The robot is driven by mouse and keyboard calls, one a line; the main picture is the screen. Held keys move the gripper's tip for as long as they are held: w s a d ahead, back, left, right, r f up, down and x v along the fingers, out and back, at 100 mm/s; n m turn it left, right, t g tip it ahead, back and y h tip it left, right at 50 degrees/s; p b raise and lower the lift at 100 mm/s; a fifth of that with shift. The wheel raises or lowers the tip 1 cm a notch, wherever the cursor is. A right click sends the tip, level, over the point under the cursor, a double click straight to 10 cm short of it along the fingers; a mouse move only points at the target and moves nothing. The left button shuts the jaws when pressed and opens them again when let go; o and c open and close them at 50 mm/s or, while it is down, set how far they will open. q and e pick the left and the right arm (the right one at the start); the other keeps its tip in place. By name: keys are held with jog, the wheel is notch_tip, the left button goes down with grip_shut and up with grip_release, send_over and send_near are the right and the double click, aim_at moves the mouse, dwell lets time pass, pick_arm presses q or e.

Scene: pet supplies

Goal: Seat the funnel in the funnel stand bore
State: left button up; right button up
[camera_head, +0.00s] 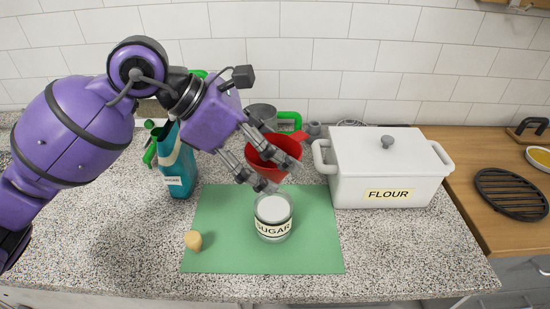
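A red funnel (257,158), its wide mouth up, is behind the green mat near the middle of the view. My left gripper (281,176) reaches in from the left. Its two fingers are spread apart and cross in front of the funnel, hiding part of it. I see red between and beyond the fingers; I cannot tell whether they touch it. The funnel's lower end and whatever supports it are hidden, and I cannot make out the funnel stand or its bore. My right gripper is not in view.
A glass SUGAR jar (273,218) stands on the green mat (225,258), just in front of the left fingertips. A small tan piece (193,240) lies at the mat's left. A teal bottle (181,180) stands left, a white FLOUR box (390,175) right. The mat's front is clear.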

pick_arm(q)
jog(key=c, duration=1)
jog(key=shift+r, duration=0.1)
